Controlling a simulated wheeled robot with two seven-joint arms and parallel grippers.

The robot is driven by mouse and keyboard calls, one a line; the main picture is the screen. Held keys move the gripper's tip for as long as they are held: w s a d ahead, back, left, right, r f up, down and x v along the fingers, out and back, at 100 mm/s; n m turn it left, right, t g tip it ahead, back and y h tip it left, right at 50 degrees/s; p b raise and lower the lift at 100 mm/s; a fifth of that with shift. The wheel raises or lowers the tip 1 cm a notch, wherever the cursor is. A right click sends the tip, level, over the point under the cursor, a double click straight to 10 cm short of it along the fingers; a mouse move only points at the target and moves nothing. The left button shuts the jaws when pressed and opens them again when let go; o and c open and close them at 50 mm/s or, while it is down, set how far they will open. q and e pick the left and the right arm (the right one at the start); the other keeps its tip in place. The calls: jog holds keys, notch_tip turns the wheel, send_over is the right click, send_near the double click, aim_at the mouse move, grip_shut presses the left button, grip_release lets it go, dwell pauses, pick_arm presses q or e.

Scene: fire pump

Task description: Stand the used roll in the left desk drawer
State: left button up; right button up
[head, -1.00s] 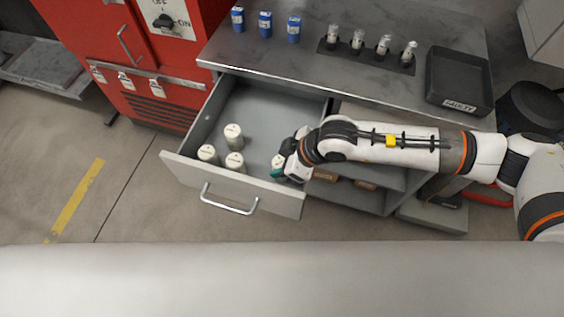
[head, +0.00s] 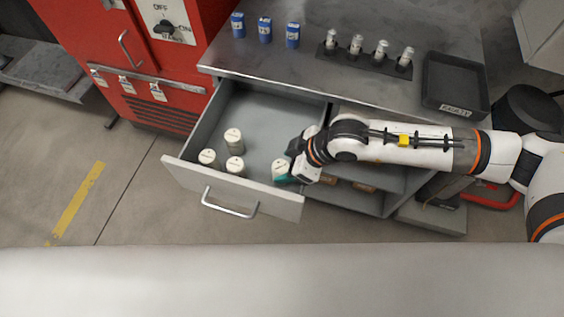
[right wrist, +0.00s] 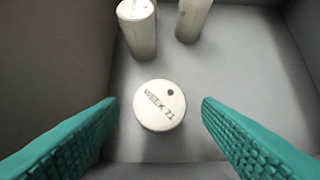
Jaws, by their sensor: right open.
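The left desk drawer (head: 232,196) is pulled open. Several white rolls stand upright in it: one behind (head: 234,141), one at the left (head: 207,157), one in front (head: 235,166), and one at the right (head: 280,169) by my right gripper (head: 287,176). In the right wrist view that roll shows a round top marked "WEEK 21" (right wrist: 160,105). It stands between the teal fingers of my right gripper (right wrist: 158,130), with a gap on both sides. The gripper is open. Two other rolls stand beyond it. My left gripper is out of view.
The desktop (head: 330,80) holds blue cylinders (head: 265,30), a rack (head: 365,55) of several small cylinders and a dark tray labelled "FAULTY" (head: 455,82). A red cabinet (head: 140,70) stands at the left. The drawer's back part is clear.

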jog(key=p+v, duration=0.1)
jog(key=v, duration=0.8)
jog(key=shift+p, duration=0.35)
